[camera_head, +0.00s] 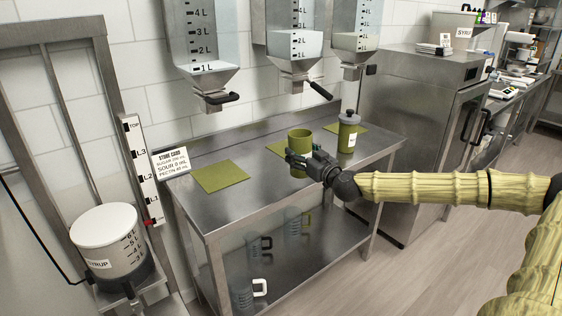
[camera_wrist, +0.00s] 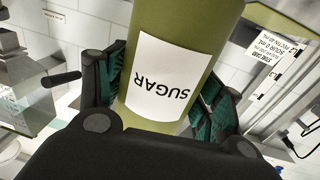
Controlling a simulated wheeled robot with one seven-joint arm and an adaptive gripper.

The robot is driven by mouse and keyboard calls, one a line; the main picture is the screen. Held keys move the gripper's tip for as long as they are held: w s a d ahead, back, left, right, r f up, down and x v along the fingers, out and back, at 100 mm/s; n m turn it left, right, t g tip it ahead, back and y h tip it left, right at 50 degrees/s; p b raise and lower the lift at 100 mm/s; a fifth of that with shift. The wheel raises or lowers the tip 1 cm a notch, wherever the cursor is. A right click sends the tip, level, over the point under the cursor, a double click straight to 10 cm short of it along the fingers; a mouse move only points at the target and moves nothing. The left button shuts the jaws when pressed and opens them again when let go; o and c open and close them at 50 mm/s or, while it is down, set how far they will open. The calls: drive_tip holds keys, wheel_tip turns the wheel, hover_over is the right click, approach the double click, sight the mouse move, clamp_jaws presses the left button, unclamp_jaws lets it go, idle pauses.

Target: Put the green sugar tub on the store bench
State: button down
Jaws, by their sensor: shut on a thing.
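The green sugar tub (camera_head: 300,139) is upright between the fingers of my gripper (camera_head: 303,161), over the middle of the steel bench (camera_head: 213,209). In the wrist view the tub (camera_wrist: 185,45) fills the middle, its white SUGAR label facing the camera upside down. My gripper (camera_wrist: 160,105) is shut on it, with a dark green pad on each side. Whether the tub's base touches the bench or hangs just above it, I cannot tell.
A bare green mat (camera_head: 220,176) lies left on the bench. A green grey-lidded bottle (camera_head: 348,132) stands close to the tub's right, by another mat (camera_head: 361,128). Hoppers with outlets (camera_head: 297,76) hang above. A store card (camera_head: 171,161) stands at the left back. Jugs (camera_head: 255,247) sit on the lower shelf.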

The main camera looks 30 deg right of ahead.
drive_tip(key=shift+w+a+f, duration=0.15)
drive_tip(key=shift+w+f, duration=0.05)
drive_tip(key=shift+w, duration=0.45)
drive_tip(key=shift+w+a+f+b, duration=0.1)
drive_tip(key=shift+w+a+b, duration=0.25)
drive_tip(key=shift+w+b, duration=0.25)
drive_tip(key=w, duration=0.1)
drive_tip(key=w+a+f, duration=0.1)
drive_tip(key=w, duration=0.1)
drive_tip(key=w+f, duration=0.1)
drive_tip(key=w, duration=0.1)
drive_tip(key=shift+w+a, duration=0.15)
drive_tip(key=shift+a, duration=0.25)
drive_tip(key=shift+d+f, duration=0.15)
drive_tip(key=shift+f, duration=0.45)
drive_tip(key=shift+f, duration=0.15)
drive_tip(key=shift+c, duration=1.2)
unclamp_jaws()
